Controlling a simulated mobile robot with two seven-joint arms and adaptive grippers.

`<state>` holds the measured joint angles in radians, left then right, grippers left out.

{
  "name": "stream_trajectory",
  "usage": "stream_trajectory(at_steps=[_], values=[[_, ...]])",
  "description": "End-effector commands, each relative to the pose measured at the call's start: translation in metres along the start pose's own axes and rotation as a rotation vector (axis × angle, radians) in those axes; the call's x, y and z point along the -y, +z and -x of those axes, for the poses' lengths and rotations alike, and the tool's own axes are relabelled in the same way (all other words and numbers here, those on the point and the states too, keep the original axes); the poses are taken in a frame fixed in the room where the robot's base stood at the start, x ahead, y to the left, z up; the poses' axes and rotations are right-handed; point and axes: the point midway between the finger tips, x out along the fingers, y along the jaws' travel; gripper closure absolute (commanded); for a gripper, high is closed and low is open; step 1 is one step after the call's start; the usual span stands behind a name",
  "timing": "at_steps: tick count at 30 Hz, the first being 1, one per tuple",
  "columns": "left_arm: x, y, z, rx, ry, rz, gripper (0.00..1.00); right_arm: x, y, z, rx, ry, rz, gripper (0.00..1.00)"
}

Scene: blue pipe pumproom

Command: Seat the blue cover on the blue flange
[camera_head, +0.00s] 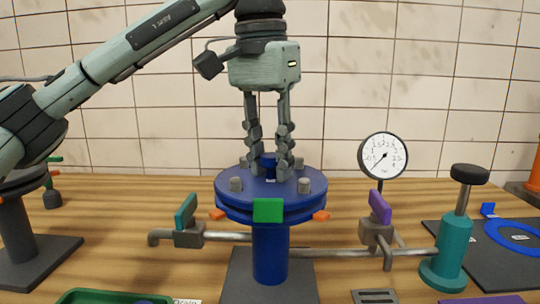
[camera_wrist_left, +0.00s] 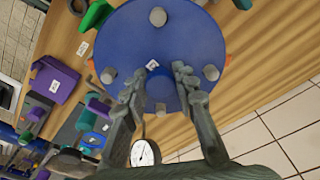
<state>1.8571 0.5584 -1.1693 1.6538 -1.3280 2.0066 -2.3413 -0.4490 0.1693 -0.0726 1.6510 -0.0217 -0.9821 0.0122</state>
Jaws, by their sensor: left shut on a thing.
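My left gripper (camera_head: 270,170) points straight down, with its fingers on both sides of the small blue knob (camera_head: 268,160) of the blue cover. The cover (camera_head: 268,188) is a round, level disc right above the blue flange (camera_head: 233,212) on its upright blue pipe (camera_head: 270,250). Several grey studs (camera_head: 305,185) stand up at the cover's upper face. The cover looks close to or touching the flange; I cannot tell if a thin gap remains. In the left wrist view the cover (camera_wrist_left: 180,40) hides most of the flange. My right gripper is not in view.
A green block (camera_head: 268,210) and orange tabs (camera_head: 218,214) sit around the flange rim. Side pipes carry a teal-handled valve (camera_head: 187,212) and a purple-handled valve (camera_head: 380,207). A pressure gauge (camera_head: 383,156) stands behind right, a teal post (camera_head: 449,250) at right, a green tray (camera_head: 90,296) in front left.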

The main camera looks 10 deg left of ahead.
Motion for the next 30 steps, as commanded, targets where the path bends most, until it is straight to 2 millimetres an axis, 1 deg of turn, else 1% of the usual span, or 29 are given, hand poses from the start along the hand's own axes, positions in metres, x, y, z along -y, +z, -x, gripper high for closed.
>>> stream_trajectory(at_steps=[11, 20, 27, 28, 30], values=[[0.0001, -0.0001, 0.0011, -0.002, 0.0, 0.0, 1.0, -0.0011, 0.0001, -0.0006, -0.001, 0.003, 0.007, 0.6], [0.0, 0.0007, 0.0022, -0.001, 0.001, 0.0, 1.0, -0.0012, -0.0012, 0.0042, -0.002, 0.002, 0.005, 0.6], [0.0, 0.0009, 0.0017, -0.002, 0.0, 0.001, 1.0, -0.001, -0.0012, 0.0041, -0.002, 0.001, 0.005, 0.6], [0.0, 0.0009, 0.0017, -0.002, 0.0, 0.001, 0.72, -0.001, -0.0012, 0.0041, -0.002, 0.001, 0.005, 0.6], [0.0, 0.0009, 0.0017, -0.002, 0.0, 0.001, 0.63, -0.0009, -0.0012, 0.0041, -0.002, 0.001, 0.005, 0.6]])
